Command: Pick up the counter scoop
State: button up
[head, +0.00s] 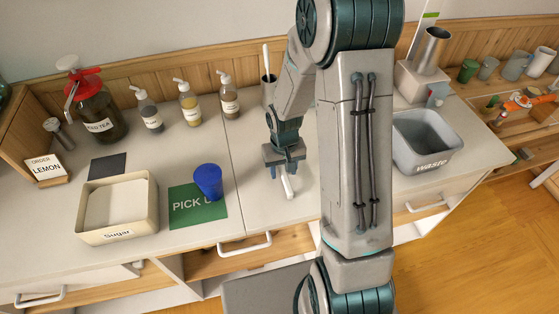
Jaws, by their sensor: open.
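A pale, slim object, which looks like the counter scoop (288,186), shows at the counter just below my gripper (284,167). Its upper part is hidden by the gripper, so its full shape is not clear. My gripper points down over it with its jaws open. I cannot tell from this view whether the fingers are around the scoop or above it. Another white handle (266,58) stands upright in a dark holder (268,92) behind my arm.
A blue cup (208,181) stands tilted-looking on the green pick-up mat (186,209). A sugar box (104,236), a tea jar (104,118) and several pump bottles (190,105) are to the left. A grey waste bin (425,145) is right of my arm.

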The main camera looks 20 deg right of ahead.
aim_at(284, 172)
jog(key=shift+f, duration=0.15)
grip_shut()
jog(key=shift+r, duration=0.9)
notch_tip(284, 172, up, 3)
jog(key=shift+d+f+b, duration=0.1)
jog(key=shift+f+b, duration=0.1)
jog(key=shift+b, duration=0.35)
jog(key=s+d+r+b, duration=0.1)
jog(key=s+d+r, duration=0.5)
jog(key=d, duration=0.3)
jog(key=shift+d+r+b, duration=0.3)
jog(key=shift+d+r, duration=0.05)
jog(key=shift+d, duration=0.05)
